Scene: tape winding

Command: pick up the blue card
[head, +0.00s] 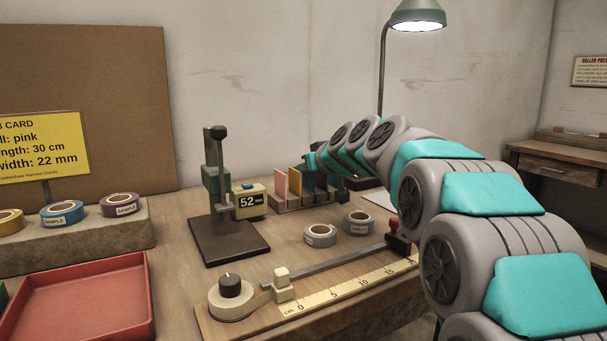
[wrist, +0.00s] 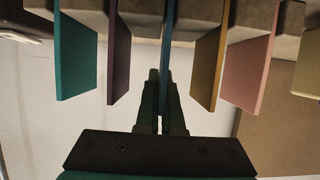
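The blue card (wrist: 168,40) shows edge-on in the wrist view, in the middle of a row of upright cards. My gripper (wrist: 160,75) has its two dark fingers close together, one on each side of the blue card. Only a narrow gap shows between the fingers, and the card runs into it; they look shut on it. In the head view, my arm reaches over the bench to the card rack (head: 283,207), and my fingers and the blue card are hard to make out there.
In the wrist view, a purple card (wrist: 118,60) and a teal card (wrist: 76,58) stand left, a mustard card (wrist: 208,65) and a pink card (wrist: 248,62) right.

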